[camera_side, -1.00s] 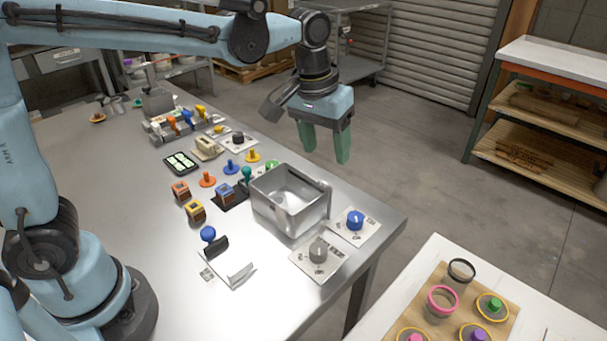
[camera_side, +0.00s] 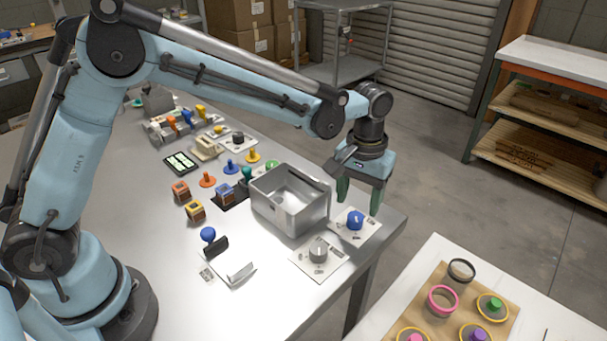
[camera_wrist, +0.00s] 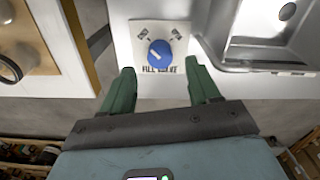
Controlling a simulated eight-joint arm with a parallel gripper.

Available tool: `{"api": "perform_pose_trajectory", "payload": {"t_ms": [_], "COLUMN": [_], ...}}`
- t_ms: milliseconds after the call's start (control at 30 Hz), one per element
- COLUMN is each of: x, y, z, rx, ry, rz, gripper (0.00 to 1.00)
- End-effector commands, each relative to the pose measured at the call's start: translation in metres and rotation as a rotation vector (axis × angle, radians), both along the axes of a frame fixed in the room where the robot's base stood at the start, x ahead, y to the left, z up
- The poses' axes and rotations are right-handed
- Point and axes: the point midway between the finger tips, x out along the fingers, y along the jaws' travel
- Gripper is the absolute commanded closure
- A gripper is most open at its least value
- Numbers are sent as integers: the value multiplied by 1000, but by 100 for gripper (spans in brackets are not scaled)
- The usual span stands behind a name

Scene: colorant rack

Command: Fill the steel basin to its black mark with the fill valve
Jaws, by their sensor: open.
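The steel basin (camera_side: 283,203) stands upright near the right edge of the steel table. Its inside shows bare metal in the side view; I cannot make out the black mark. It also shows in the wrist view (camera_wrist: 228,50). The fill valve is a blue knob (camera_side: 355,220) on a white plate, right of the basin in the side view. In the wrist view the knob (camera_wrist: 160,53) has a white pointer line, with lettering below it. My gripper (camera_side: 358,200) has green fingers, open and empty, above and just behind the knob. In the wrist view the fingers (camera_wrist: 163,85) stand apart below the plate, not touching the knob.
A grey knob on a white plate (camera_side: 319,254) is close in front of the basin. Coloured pegs and blocks (camera_side: 196,211) stand left of it. A white table (camera_side: 400,297) with jars and lids is at the lower right.

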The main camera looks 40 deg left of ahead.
Motion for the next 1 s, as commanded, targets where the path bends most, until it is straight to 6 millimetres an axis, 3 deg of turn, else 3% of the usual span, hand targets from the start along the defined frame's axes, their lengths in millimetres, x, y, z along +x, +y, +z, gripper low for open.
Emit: {"api": "perform_pose_trajectory", "payload": {"t_ms": [100, 300, 700, 1000], "x": [0, 0, 0, 0], "y": [0, 0, 0, 0], "z": [-21, -42, -47, -47], "rx": [0, 0, 0, 0], "ry": [0, 0, 0, 0], "rz": [0, 0, 0, 0], "gripper": [39, 39, 40, 86]}}
